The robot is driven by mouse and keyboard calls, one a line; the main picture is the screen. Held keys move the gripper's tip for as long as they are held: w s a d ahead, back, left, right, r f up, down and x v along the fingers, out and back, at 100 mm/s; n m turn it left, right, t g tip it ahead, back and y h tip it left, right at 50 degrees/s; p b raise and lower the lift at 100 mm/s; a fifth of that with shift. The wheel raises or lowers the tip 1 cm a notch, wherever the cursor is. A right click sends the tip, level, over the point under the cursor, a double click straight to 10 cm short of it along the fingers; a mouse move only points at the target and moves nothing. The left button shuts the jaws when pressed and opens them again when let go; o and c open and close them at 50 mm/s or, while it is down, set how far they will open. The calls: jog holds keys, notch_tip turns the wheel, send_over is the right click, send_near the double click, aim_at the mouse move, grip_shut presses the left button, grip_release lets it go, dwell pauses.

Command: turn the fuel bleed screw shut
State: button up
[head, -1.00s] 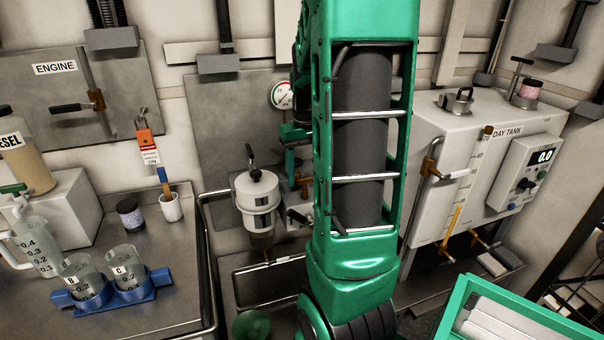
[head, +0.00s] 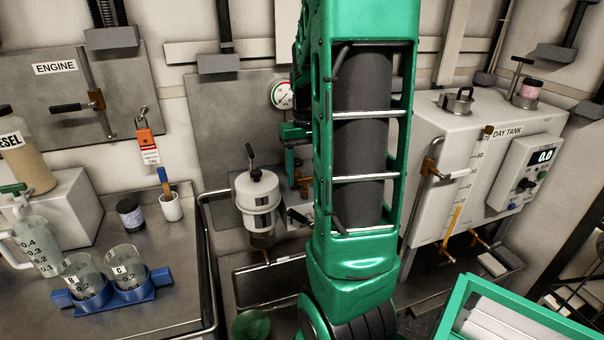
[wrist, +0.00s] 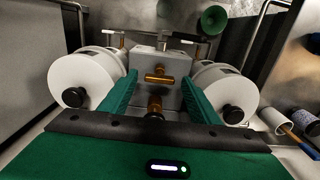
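In the wrist view, a brass T-shaped screw (wrist: 158,74) sits on the grey filter block (wrist: 172,95) between two white canisters. A second brass fitting (wrist: 155,105) shows nearer the camera, between the finger bases. I cannot tell for sure which is the bleed screw. My gripper (wrist: 160,80) is open, its green fingers either side of the T-shaped screw with gaps on both sides. In the head view, my arm hides most of the gripper and block; a brass piece (head: 304,183) shows just left of the arm.
A white canister (head: 257,200) stands close left of the gripper, and a pressure gauge (head: 282,95) is on the panel behind. The day tank (head: 455,150) is at right. A bench (head: 190,270) with blue-racked beakers (head: 125,265) is at left.

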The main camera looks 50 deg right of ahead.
aim_at(305, 178)
notch_tip(305, 178, up, 11)
jog(key=shift+f, duration=0.15)
dwell(0.5)
dwell(0.4)
